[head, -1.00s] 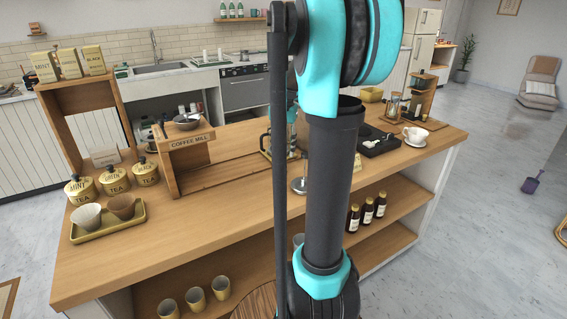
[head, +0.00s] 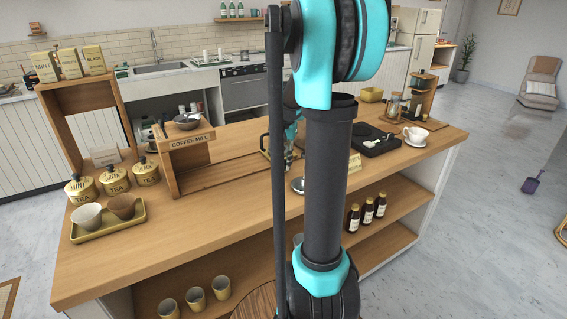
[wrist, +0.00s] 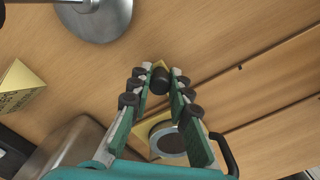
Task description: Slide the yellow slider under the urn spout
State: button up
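A yellow slider (wrist: 142,144) lies on the counter in the wrist view, partly covered by my fingers. A black round knob (wrist: 160,80) stands at its far end. A round grey vessel with a black handle (wrist: 168,139) sits on the slider between my fingers. My gripper (wrist: 162,70) is open, pointing down, with one fingertip on each side of the knob; I cannot tell if they touch it. In the head view my gripper (head: 290,155) is low over the counter, partly behind my arm. A silver body at the wrist view's lower left (wrist: 75,148) may be the urn; its spout is not visible.
A round metal disc (wrist: 95,18) and a yellow tent card (wrist: 18,90) lie near my gripper. The coffee mill stand (head: 188,148) is to the left. A black tray (head: 372,140) and white cup (head: 415,134) are to the right.

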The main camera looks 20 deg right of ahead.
grip_shut()
jog(key=shift+w+d, duration=0.25)
jog(key=shift+d, duration=0.85)
jog(key=shift+w+d, duration=0.2)
jog(key=shift+d, duration=0.9)
jog(key=o, duration=0.7)
grip_release()
jog(key=shift+d, duration=0.1)
jog(key=shift+r, duration=0.15)
notch_tip(320, 180, up, 12)
